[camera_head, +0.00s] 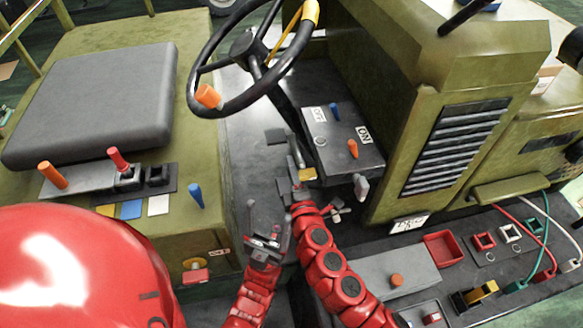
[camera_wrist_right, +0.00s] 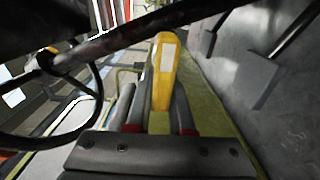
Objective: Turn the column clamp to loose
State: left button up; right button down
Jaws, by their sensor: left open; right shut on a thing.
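The steering column (camera_head: 284,103) slopes down from the steering wheel to the cab floor. A yellow lever (camera_wrist_right: 163,75) with a white patch, apparently the column clamp's handle, stands between my right gripper's fingers in the right wrist view. A small yellow part (camera_head: 308,174) also shows beside that gripper in the head view. My right gripper (camera_head: 296,160) is shut on the lever, low by the column; the clamp's body is mostly hidden. My left gripper (camera_head: 267,220) is open and empty, below and left of the right one, apart from the column.
The steering wheel (camera_head: 193,78) with its orange knob (camera_head: 208,96) overhangs the floor. A grey switch panel (camera_head: 345,140) is close right of the column. The seat (camera_head: 95,105) and side levers are at left. Some grey floor (camera_head: 252,165) is clear.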

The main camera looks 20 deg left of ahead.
jog(key=shift+f, duration=0.1)
jog(key=c, duration=0.8)
grip_release()
jog(key=b+v, duration=0.2)
jog(key=v, duration=1.5)
jog(key=shift+s+d+b, duration=0.2)
jog(key=shift+b, duration=0.15)
